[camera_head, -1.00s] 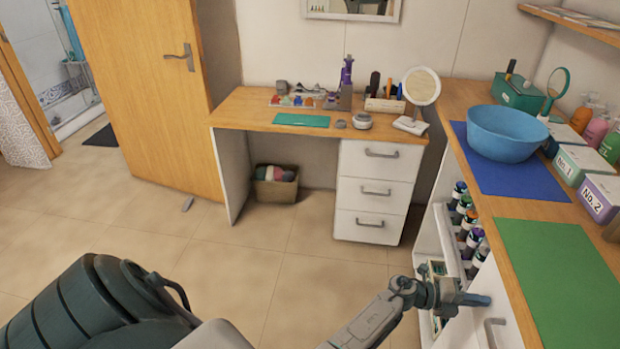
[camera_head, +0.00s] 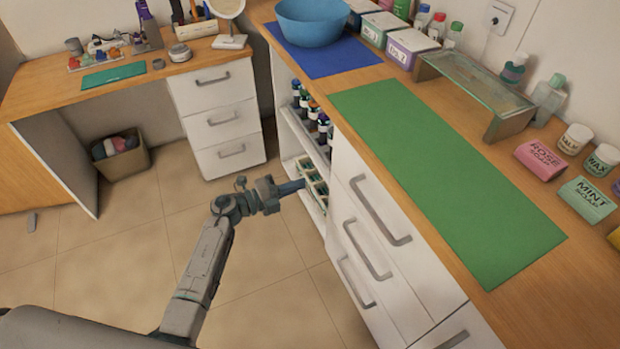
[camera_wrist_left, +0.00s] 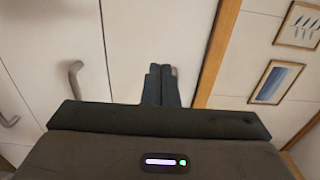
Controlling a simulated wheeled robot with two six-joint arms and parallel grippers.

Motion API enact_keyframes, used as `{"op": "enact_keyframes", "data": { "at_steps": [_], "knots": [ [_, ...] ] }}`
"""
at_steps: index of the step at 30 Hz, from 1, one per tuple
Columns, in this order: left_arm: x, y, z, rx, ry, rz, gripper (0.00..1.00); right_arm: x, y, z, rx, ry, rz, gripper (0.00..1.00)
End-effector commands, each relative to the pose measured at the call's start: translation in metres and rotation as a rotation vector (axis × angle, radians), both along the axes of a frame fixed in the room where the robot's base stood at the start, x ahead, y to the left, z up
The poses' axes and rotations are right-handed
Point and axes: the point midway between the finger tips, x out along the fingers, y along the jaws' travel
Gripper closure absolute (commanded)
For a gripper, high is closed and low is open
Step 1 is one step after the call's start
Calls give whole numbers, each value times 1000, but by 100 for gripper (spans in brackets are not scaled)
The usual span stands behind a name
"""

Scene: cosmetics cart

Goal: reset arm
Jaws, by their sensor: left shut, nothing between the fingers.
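My left arm reaches up from the bottom of the head view. My right gripper is not in either view.
The white drawer cabinet (camera_head: 392,265) with bar handles stands right of the gripper. Bottles (camera_head: 312,114) fill the shelf. A green mat (camera_head: 450,185), blue bowl (camera_head: 310,20) and glass-topped stand (camera_head: 478,85) are on the counter. Open floor (camera_head: 150,245) lies left.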

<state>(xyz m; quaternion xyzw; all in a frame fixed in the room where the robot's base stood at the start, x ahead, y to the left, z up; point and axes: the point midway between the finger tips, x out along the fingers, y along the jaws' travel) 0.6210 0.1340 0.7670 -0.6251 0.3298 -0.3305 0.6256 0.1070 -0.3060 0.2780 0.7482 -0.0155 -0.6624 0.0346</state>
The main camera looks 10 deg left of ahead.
Motion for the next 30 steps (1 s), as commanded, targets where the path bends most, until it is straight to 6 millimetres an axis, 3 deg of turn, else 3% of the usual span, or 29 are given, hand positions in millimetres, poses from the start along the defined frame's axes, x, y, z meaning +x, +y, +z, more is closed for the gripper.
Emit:
{"op": "enact_keyframes", "data": {
  "at_steps": [3, 8, 12, 14, 20, 24, 26, 30],
  "knots": [
    [-3, 3, 0, -1, -1, 0, 100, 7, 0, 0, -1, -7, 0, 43],
    [-3, 4, -1, -4, 3, 2, 100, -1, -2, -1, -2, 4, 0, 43],
    [-6, 14, -26, -84, 82, 86, 100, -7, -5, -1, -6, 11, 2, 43],
    [-11, 26, -53, -159, 164, 174, 100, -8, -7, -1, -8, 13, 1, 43],
    [-54, 87, -180, -411, 529, 577, 100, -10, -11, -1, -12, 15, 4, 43],
    [-109, 123, -264, -513, 767, 833, 100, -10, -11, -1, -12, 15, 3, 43],
    [-138, 135, -297, -545, 863, 936, 100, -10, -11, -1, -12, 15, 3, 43],
    [-217, 159, -367, -593, 1083, 1169, 100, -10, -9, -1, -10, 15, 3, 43]
  ]
}}
